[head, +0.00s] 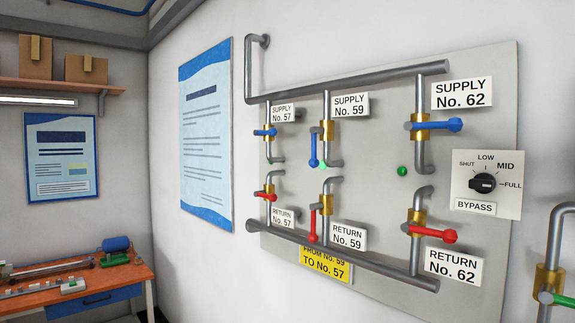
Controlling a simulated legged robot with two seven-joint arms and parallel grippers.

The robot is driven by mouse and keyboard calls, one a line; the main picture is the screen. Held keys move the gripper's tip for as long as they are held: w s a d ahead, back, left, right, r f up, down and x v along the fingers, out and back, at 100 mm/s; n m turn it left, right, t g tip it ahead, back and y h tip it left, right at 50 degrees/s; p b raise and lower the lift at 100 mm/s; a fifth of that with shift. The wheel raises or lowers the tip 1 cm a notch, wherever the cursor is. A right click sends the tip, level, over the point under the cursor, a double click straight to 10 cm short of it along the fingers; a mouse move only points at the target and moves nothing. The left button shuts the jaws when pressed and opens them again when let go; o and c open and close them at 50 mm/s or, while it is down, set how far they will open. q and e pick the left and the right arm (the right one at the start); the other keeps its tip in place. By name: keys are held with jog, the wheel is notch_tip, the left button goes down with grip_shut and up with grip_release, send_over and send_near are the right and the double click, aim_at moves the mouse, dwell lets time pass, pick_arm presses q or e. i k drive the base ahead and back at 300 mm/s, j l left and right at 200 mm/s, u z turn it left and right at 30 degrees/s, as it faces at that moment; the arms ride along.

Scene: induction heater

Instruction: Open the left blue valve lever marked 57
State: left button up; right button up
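The blue valve lever for Supply No. 57 (262,132) is at the left of the grey wall panel. It lies roughly horizontal, across its vertical pipe, on a brass valve body (268,121). The label Supply No. 57 (282,112) is just above and right of it. Below is the red lever for Return No. 57 (265,196), also crosswise to its pipe. Neither of my grippers is in view, and nothing touches the levers.
The blue Supply No. 59 lever (313,150) hangs down along its pipe; the Supply No. 62 lever (442,125) is horizontal. A bypass dial (484,183) is at right. A workbench (85,282) stands lower left. The space before the panel looks clear.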

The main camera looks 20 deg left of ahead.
aim_at(272, 132)
jog(key=i+j, duration=0.2)
jog(key=j, duration=0.15)
jog(key=i+j+z, duration=0.1)
jog(key=j, duration=0.25)
jog(key=i+j, duration=0.3)
jog(key=i+j+z, duration=0.1)
jog(key=j, duration=0.3)
jog(key=i+j+z, duration=0.1)
jog(key=i+j, duration=0.35)
jog(key=j, duration=0.3)
jog(key=i+j+z, duration=0.1)
jog(key=j, duration=0.3)
jog(key=i, duration=0.05)
